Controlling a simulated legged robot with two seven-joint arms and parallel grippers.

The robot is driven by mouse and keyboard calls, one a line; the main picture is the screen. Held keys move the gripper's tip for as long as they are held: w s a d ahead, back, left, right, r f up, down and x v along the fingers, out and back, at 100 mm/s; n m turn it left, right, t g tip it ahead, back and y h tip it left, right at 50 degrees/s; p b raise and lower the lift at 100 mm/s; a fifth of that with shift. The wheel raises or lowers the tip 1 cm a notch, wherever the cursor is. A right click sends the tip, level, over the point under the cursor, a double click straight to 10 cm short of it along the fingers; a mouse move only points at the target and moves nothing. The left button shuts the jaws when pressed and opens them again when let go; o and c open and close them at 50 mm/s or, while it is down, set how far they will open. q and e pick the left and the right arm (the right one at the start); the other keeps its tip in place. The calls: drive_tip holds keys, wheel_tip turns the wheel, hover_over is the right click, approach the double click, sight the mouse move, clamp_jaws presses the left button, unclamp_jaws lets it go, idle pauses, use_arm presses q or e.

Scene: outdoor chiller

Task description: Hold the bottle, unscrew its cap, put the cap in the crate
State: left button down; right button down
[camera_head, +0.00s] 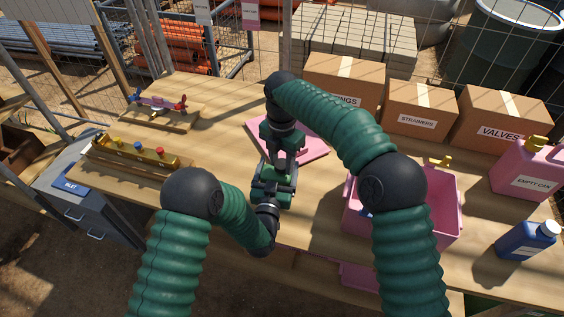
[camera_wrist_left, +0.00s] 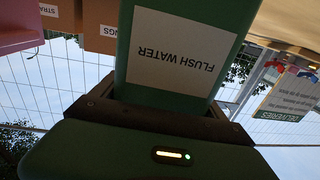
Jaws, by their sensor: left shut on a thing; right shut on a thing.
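The green bottle labelled FLUSH WATER (camera_wrist_left: 183,50) fills the top of the left wrist view, upside down there. In the head view the bottle (camera_head: 269,187) is upright near the front of the bench, partly covered by my grippers. My left gripper (camera_head: 270,199) is shut around its body. My right gripper (camera_head: 282,158) comes down from above and is shut at the bottle's top. The cap is hidden inside the right jaws, so whether it is loose cannot be seen. The pink crate (camera_head: 448,212) stands to the right, partly behind my right arm.
A pink mat (camera_head: 312,150) lies behind the bottle. Cardboard boxes (camera_head: 418,108) line the back right. A pink can (camera_head: 530,172) and a blue bottle (camera_head: 524,241) stand at the right. A brass valve manifold (camera_head: 137,152) sits at the left. Bare bench lies between manifold and bottle.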

sight(281, 164)
use_arm(q)
drive_tip(key=shift+a, duration=0.1)
use_arm(e)
drive_tip(key=shift+r, duration=0.75)
drive_tip(key=shift+r, duration=2)
use_arm(q)
unclamp_jaws()
use_arm(e)
wheel_tip(281, 164, down, 2)
drive_tip(key=shift+f+b, duration=0.1)
drive_tip(key=shift+b, duration=0.95)
use_arm(q)
drive_tip(key=v, duration=1.1)
drive_tip(key=shift+s, duration=0.35)
